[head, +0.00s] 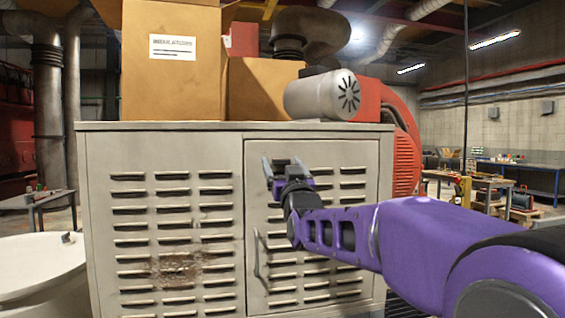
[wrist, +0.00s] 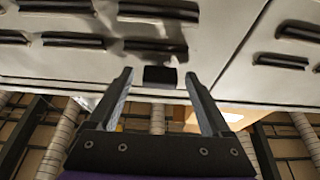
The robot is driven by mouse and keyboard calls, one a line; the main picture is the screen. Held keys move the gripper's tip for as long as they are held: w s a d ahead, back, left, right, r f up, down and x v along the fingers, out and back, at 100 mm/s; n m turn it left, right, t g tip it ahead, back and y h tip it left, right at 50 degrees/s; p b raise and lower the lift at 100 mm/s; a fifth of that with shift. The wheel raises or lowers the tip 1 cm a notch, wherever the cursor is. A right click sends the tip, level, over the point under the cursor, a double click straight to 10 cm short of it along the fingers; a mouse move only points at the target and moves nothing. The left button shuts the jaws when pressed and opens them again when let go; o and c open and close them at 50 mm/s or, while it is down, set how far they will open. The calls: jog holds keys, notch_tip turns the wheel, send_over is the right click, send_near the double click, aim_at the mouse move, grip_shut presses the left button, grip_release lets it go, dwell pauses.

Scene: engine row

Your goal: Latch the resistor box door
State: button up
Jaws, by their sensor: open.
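The resistor box (head: 165,135) is a grey louvred metal cabinet filling the middle of the head view. Its door (head: 345,155) is the right-hand panel and looks flush or nearly flush with the front; a small gap cannot be ruled out. A thin upright handle (head: 257,255) is at the door's left edge, below my gripper. My gripper (head: 283,164) is open in front of the door's upper left part. In the wrist view the open fingers (wrist: 158,76) point at the louvred face, with a small dark block (wrist: 160,75) between the tips. Contact cannot be told.
Cardboard boxes (head: 172,85) and a grey motor-like cylinder (head: 322,95) sit on the cabinet top. A red machine (head: 405,150) stands behind at right. A round white table (head: 40,265) is at left. Workbenches (head: 485,180) stand far right. A rusty patch (head: 175,268) marks the left panel.

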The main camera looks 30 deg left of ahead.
grip_shut()
dwell(0.3)
jog(key=shift+s+m, duration=0.1)
jog(key=shift+m, duration=0.2)
jog(key=m+t+h+b, duration=0.1)
jog(key=m, duration=0.2)
jog(key=shift+m+h+b, duration=0.4)
jog(key=m+h, duration=0.1)
jog(key=m, duration=0.1)
jog(key=m+h+p, duration=0.1)
jog(key=m, duration=0.1)
jog(key=m+t+h, duration=0.1)
jog(key=m, duration=0.1)
jog(key=shift+s+a+r, duration=0.1)
jog(key=shift+a+r, duration=0.05)
jog(key=shift+r, duration=0.1)
jog(key=m+h+p, duration=0.1)
jog(key=m+p, duration=0.1)
jog(key=m, duration=0.1)
jog(key=m+h+p, duration=0.1)
jog(key=m+p, duration=0.1)
jog(key=m, duration=0.2)
jog(key=shift+r+h, duration=0.2)
jog(key=shift+h, duration=0.2)
jog(key=shift+m+g+h+p, duration=0.3)
jog(key=shift+m+g+p, duration=0.15)
jog(key=shift+m, duration=0.8)
jog(key=shift+m+g+h+p, duration=0.35)
jog(key=shift+m+g, duration=0.2)
jog(key=shift+m, duration=0.7)
